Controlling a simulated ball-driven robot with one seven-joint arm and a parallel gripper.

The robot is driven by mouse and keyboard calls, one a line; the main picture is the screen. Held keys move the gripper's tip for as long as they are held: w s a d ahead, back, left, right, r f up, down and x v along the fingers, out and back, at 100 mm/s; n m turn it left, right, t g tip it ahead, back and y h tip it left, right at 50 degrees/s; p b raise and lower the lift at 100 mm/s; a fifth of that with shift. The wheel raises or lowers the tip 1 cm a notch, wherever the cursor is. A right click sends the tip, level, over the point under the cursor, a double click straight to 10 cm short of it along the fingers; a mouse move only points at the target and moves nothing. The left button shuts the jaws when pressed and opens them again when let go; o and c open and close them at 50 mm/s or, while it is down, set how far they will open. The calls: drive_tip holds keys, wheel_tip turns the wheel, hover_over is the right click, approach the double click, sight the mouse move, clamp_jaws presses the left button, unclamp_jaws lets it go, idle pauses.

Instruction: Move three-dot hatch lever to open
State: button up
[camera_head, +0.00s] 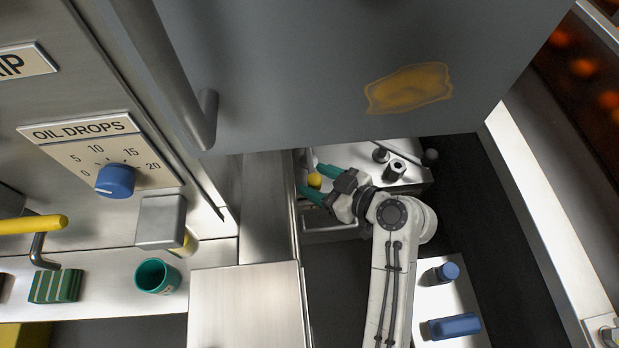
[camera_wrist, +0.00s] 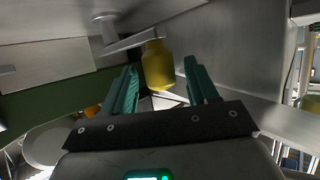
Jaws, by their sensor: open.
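A grey lever arm (camera_wrist: 132,42) with a yellow knob (camera_wrist: 157,66) shows in the wrist view; it runs from a round pivot at upper left to the knob. The knob also shows as a small yellow spot in the head view (camera_head: 314,181). My gripper (camera_head: 313,177) has teal fingers, which stand apart on either side of the knob, also in the wrist view (camera_wrist: 162,68). I cannot tell whether either finger touches it. No three-dot mark or hatch is readable, and the large grey panel hides part of the area in the head view.
A large grey panel (camera_head: 330,70) with a bar handle and an orange stain overhangs my gripper. At left are a blue OIL DROPS dial (camera_head: 115,181), a yellow-handled lever (camera_head: 35,229) and a green cup (camera_head: 157,276). Blue items (camera_head: 453,327) lie on a ledge right of my arm.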

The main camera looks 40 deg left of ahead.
drive_tip(key=shift+x, duration=1.5)
clamp_jaws()
